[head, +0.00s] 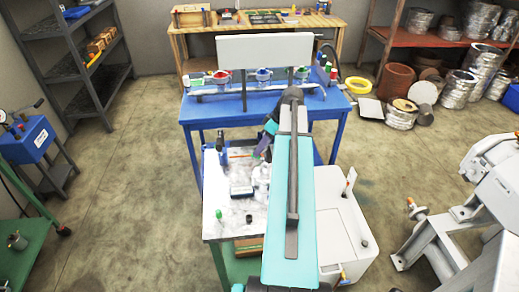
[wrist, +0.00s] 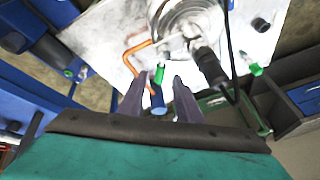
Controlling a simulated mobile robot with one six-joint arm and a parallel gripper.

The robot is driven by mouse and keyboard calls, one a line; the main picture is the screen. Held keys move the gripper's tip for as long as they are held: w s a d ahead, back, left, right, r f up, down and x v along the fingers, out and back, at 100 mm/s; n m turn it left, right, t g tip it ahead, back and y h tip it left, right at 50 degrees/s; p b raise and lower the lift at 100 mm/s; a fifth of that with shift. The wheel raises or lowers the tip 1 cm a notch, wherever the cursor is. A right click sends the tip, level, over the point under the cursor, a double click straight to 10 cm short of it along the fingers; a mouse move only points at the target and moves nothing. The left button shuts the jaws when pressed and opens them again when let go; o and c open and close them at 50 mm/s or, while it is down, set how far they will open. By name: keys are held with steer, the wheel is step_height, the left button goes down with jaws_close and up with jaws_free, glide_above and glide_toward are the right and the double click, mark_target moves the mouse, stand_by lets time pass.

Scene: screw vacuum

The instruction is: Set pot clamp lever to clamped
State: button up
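In the wrist view a round silver pot (wrist: 183,14) stands at the top on a white tabletop (wrist: 100,55). A bent orange rod (wrist: 134,48) is beside the pot. A thick black handle (wrist: 208,66) extends from below the pot, to the right. I cannot tell for certain which part is the clamp lever or how it is set. My gripper (wrist: 158,88) is open, its two dark fingers apart. A small green-and-blue piece (wrist: 158,90) shows between the fingers; contact cannot be told. In the head view my gripper (head: 262,150) is over the white-topped bench (head: 222,222), partly hidden by my arm.
A blue table (head: 215,108) with a white panel (head: 264,49) stands behind the bench. A white cabinet (head: 340,235) is right of my arm. In the wrist view a green-capped item (wrist: 252,66) and a thin black cable (wrist: 232,60) lie to the right. Open floor is at left.

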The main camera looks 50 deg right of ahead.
steer(key=shift+x, duration=1.05)
steer(key=shift+c, duration=0.3)
jaws_close()
steer(key=shift+d, duration=0.1)
